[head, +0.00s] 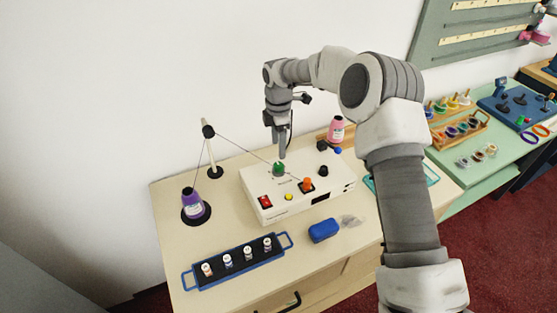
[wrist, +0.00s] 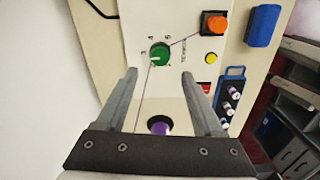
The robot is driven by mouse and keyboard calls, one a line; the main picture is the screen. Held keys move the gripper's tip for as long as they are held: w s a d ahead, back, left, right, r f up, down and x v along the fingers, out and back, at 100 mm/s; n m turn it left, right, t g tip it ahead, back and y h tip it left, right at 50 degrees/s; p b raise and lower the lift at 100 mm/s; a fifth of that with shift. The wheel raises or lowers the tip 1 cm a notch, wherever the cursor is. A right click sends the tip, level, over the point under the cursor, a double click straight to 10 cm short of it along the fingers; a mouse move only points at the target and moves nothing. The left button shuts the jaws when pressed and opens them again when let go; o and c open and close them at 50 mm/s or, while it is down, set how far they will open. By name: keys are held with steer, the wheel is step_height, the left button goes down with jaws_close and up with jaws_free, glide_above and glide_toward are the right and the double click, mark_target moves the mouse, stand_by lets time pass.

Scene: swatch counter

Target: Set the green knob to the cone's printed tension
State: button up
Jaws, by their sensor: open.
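The green knob (head: 279,169) sits on top of the white machine (head: 258,181) in the head view. In the wrist view the green knob (wrist: 160,54) has a pale pointer line and small dial numbers around it, too small to read surely. My gripper (head: 282,155) is just above the knob, pointing down. In the wrist view my gripper (wrist: 160,75) is open, its fingers apart on either side, with nothing between the tips. A purple cone (head: 192,200) with a white label stands on a dark round base at the left; its print is not legible.
A thread runs from the cone over a post (head: 208,130) to the machine, passing by the knob. An orange knob (head: 307,184), a red switch (head: 265,201) and a yellow button (head: 289,196) are nearby. A blue block (head: 323,230) and a tray (head: 205,284) of small spools lie in front.

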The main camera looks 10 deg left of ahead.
mark_target(278, 165)
step_height(278, 165, down, 8)
steer(key=shift+r+p, duration=0.15)
steer(key=shift+p, duration=0.3)
jaws_close()
